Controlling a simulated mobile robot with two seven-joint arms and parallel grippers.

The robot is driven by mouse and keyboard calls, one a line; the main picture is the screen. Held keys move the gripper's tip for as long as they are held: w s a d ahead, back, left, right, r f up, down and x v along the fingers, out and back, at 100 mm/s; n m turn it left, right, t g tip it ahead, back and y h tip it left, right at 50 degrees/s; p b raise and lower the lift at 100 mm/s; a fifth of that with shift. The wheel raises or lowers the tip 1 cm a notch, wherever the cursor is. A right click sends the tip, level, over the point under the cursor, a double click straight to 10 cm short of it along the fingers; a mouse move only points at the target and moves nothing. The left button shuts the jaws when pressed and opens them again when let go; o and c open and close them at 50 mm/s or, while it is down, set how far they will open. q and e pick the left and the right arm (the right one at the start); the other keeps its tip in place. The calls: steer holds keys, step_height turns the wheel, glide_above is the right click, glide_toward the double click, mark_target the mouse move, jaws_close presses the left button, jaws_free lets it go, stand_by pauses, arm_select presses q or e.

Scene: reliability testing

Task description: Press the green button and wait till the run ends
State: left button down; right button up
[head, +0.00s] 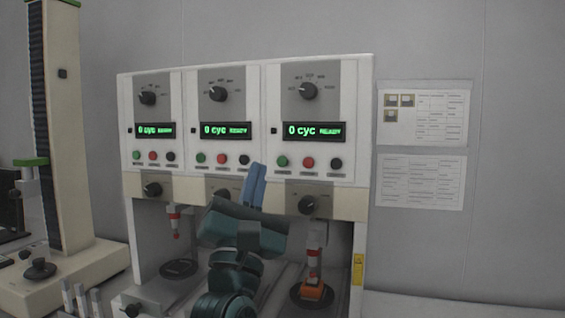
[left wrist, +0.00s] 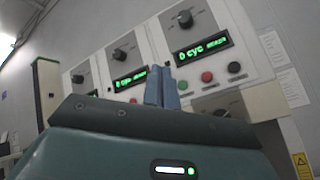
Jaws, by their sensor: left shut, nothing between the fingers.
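A white tester has three panels. Each has a green, a red and a black button and a lit display. The right panel's green button (head: 282,161) is uncovered in the head view. In the left wrist view that green button (left wrist: 183,85) shows just right of my fingertips. The right display (head: 308,131) reads "0 cyc READY", as does the middle display (head: 225,131). The middle green button (head: 200,158) and left green button (head: 137,155) are also clear. My left gripper (head: 255,184) is shut and empty, its blue fingers pointing up, below and left of the right green button.
An orange part (head: 312,292) sits under the right station's red-tipped plunger (head: 314,262). Knobs (head: 309,205) stick out below the buttons. A tall column machine (head: 62,130) stands at the left. Two paper sheets (head: 423,115) hang on the wall at the right.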

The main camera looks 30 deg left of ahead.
mark_target(282, 161)
arm_select(q)
steer(key=shift+w+a, duration=0.35)
steer(key=shift+w, duration=1.1)
steer(key=shift+w+a, duration=0.35)
steer(key=shift+w, duration=1.1)
steer(key=shift+w+a, duration=0.35)
steer(key=shift+w, duration=1.1)
steer(key=shift+w+a, duration=0.1)
steer(key=shift+w, duration=0.3)
